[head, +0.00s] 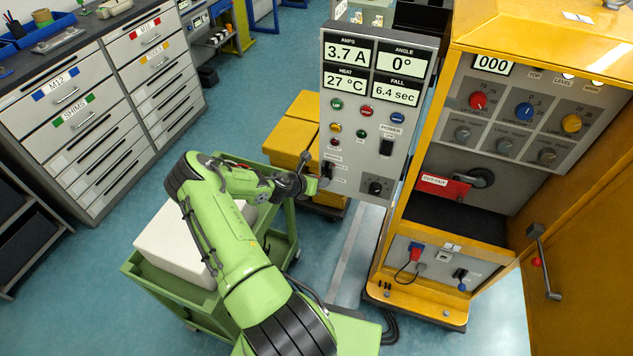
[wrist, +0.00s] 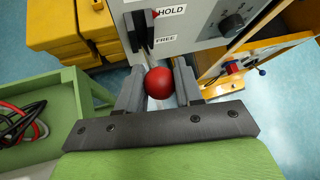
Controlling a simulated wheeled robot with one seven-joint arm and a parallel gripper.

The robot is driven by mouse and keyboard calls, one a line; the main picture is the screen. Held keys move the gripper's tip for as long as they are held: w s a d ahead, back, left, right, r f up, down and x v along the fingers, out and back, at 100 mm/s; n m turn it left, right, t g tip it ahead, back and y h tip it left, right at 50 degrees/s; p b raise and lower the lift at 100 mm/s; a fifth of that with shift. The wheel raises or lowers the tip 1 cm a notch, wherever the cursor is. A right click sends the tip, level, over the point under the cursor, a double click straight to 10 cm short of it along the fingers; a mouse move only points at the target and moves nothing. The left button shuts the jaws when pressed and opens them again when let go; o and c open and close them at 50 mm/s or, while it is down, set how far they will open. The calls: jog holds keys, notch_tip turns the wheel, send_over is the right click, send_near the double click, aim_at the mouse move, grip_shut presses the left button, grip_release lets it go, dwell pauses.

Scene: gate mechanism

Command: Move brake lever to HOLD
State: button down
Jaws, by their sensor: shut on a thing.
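The brake lever is on the grey control panel, and its red ball knob (wrist: 158,83) shows in the wrist view. My gripper (wrist: 159,88) is shut on the knob, with one grey finger on each side. The lever's shaft runs from the knob up towards a dark slot (wrist: 138,30). The HOLD label (wrist: 171,10) is at the upper end of the slot, with a small red mark beside it. The FREE label (wrist: 165,40) is lower down. I cannot tell exactly where the lever sits along the slot. In the head view my gripper (head: 318,183) is at the panel's lower left; the knob is hidden there.
The grey control panel (head: 364,60) shows angle 0° and fall 6.4 sec. A black rotary knob (head: 376,187) is right of the lever. A yellow cabinet (head: 440,120) stands to the right. A green cart (head: 290,220) with a white box (head: 160,238) is beside my arm.

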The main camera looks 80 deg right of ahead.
jog(key=shift+d+r, duration=0.2)
jog(key=shift+r, duration=0.05)
jog(key=c, duration=1.1)
grip_release()
jog(key=o, duration=0.3)
jog(key=shift+f, duration=0.15)
jog(key=v, duration=1.5)
jog(key=shift+w+a, duration=0.1)
jog(key=shift+a, duration=0.25)
